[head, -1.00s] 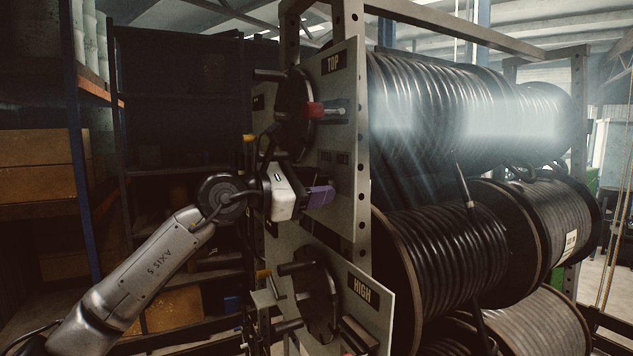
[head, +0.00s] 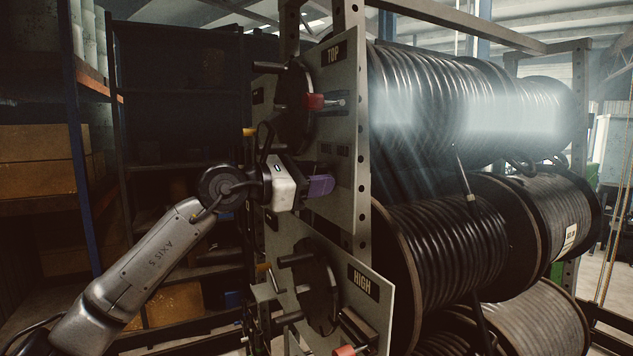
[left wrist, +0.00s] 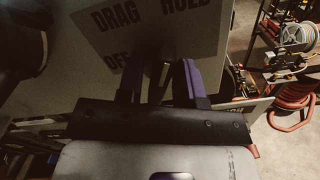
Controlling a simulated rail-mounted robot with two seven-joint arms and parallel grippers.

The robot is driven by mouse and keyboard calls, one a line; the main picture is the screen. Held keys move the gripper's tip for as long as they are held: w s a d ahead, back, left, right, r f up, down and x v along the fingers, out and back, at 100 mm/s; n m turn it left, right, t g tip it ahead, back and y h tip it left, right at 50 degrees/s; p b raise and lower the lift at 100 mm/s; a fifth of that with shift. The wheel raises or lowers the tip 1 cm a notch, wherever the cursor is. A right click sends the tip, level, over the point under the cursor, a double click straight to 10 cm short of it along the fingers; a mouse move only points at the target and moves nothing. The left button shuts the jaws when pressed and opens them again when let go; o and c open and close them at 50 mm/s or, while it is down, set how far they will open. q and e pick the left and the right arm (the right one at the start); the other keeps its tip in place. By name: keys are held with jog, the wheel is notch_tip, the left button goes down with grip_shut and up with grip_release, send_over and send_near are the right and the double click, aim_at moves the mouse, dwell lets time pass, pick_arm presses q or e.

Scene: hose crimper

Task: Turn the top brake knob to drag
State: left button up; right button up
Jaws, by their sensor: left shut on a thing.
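The top reel's grey plate (head: 345,130) carries a TOP label. My left gripper (head: 320,186), with purple fingers, is at the lower part of this plate. In the left wrist view the gripper (left wrist: 160,80) has its fingers on either side of the dark top brake knob (left wrist: 154,74), just below the label, and is shut on it. The knob is mostly hidden and dark, so I cannot tell which word it points to. My right gripper is not in view.
The HIGH plate (head: 372,315) with another dark hub is below. Large hose reels (head: 450,245) fill the right side. Shelves with boxes (head: 40,155) stand at the left.

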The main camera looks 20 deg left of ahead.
pick_arm(q)
jog(key=n+b, duration=0.2)
jog(key=n, duration=0.3)
jog(key=shift+a+b, duration=0.1)
jog(key=shift+b, duration=0.25)
jog(key=n+b, duration=0.2)
jog(key=n, duration=0.3)
jog(key=shift+w+n, duration=0.1)
jog(key=shift+n, duration=0.2)
jog(key=shift+a, duration=0.1)
jog(key=o, duration=0.6)
jog(key=b+v, duration=0.5)
jog(key=v, duration=0.9)
